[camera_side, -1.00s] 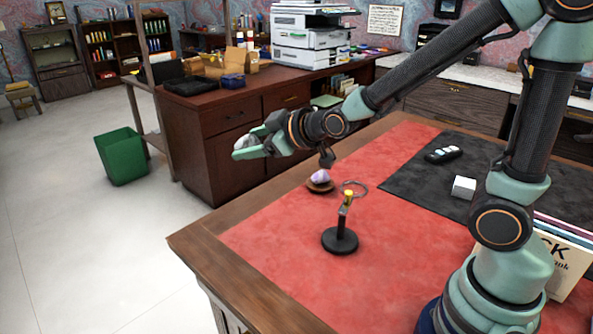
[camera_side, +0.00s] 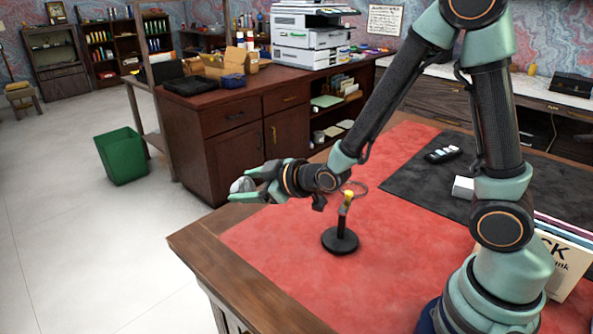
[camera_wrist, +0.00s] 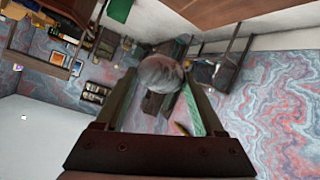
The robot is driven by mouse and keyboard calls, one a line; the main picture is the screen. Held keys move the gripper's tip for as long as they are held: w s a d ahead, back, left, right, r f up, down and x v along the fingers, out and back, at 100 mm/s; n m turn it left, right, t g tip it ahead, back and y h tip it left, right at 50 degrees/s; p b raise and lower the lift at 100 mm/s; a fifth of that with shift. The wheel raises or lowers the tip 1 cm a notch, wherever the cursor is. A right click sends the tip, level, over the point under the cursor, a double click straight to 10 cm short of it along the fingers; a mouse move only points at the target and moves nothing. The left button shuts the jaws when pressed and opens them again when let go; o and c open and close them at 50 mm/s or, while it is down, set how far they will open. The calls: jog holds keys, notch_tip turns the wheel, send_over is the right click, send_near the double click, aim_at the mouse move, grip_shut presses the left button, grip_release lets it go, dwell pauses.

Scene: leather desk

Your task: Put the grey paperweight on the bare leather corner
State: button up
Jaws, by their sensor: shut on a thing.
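The grey paperweight (camera_side: 241,186) is a rounded, smooth lump between the fingers of my gripper (camera_side: 250,188). My gripper is shut on it and points left, holding it in the air near the desk's far left edge in the side view. In the wrist view the paperweight (camera_wrist: 160,73) shows between the two fingertips. The red leather (camera_side: 270,235) covers the left part of the desk, and its near left area is bare.
A black stand with a yellow top (camera_side: 341,238) stands on the leather, close to my forearm. A black mat (camera_side: 415,178) holds a dark remote-like item (camera_side: 444,154) and a white block (camera_side: 463,187). Books (camera_side: 565,262) stand at the right. The wooden desk edge (camera_side: 215,258) borders the leather.

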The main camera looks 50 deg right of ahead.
aim_at(254, 247)
notch_tip(254, 247, down, 14)
jog(key=shift+f, duration=0.1)
dwell(0.7)
jog(key=shift+f, duration=0.15)
jog(key=o, duration=1.5)
